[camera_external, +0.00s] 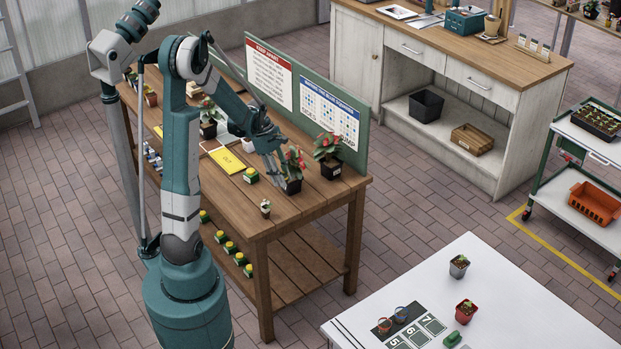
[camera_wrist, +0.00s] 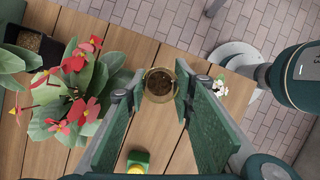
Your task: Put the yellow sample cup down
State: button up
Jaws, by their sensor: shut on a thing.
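The yellow sample cup (camera_wrist: 160,84) shows in the wrist view as a small round, amber-rimmed cup with dark soil inside. My gripper (camera_wrist: 158,92) has its two dark green fingers closed on opposite sides of it. In the external view my gripper (camera_external: 277,178) points down over the front part of the wooden bench (camera_external: 323,196), beside a red-flowered plant. I cannot make out the cup there. The cup is over the bench planks, but I cannot tell whether it touches them.
A red-flowered plant (camera_wrist: 75,85) is close on the left in the wrist view. A small white-flowered plant (camera_wrist: 220,88) is close on the right. A green and yellow block (camera_wrist: 138,160) lies below. A board with posters (camera_external: 300,95) edges the bench.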

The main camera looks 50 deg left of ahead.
jog(key=s+a+n, duration=0.2)
jog(key=s+a, duration=0.9)
jog(key=s, duration=0.1)
jog(key=shift+s+a+t, duration=0.2)
jog(key=shift+a+t, duration=0.05)
jog(key=shift+t, duration=0.05)
jog(key=shift+f+b, duration=0.5)
jog(key=shift+f, duration=2.4)
jog(key=shift+f+b, duration=0.45)
jog(key=shift+f, duration=1.6)
jog(key=shift+f, duration=0.15)
jog(key=o, duration=0.9)
jog(key=shift+c, duration=0.2)
